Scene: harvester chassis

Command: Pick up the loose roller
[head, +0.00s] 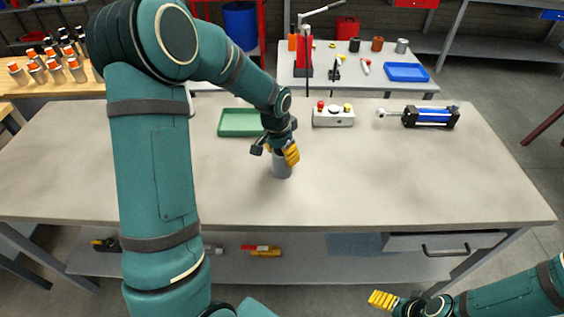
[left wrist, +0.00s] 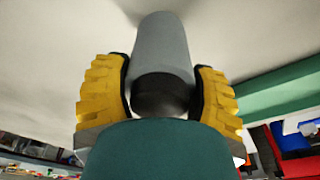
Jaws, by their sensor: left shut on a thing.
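The loose roller (head: 282,170) is a plain grey cylinder over the middle of the worktable. It is upright, and I cannot tell whether its lower end touches the table top. My left gripper (head: 290,154) is shut on its upper part from above. In the left wrist view, the roller (left wrist: 163,48) sits between the two yellow ridged fingers of the left gripper (left wrist: 160,92), and its dark near end shows. My right gripper (head: 382,300) is low at the bottom right, in front of the table and away from the roller. Its finger gap is not clear.
On the worktable (head: 440,180), a green tray (head: 239,123) lies just behind the left gripper. A button box (head: 333,116) and a blue cylinder actuator (head: 428,117) stand farther right. A drawer (head: 446,243) hangs under the right front edge. The table's front right is clear.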

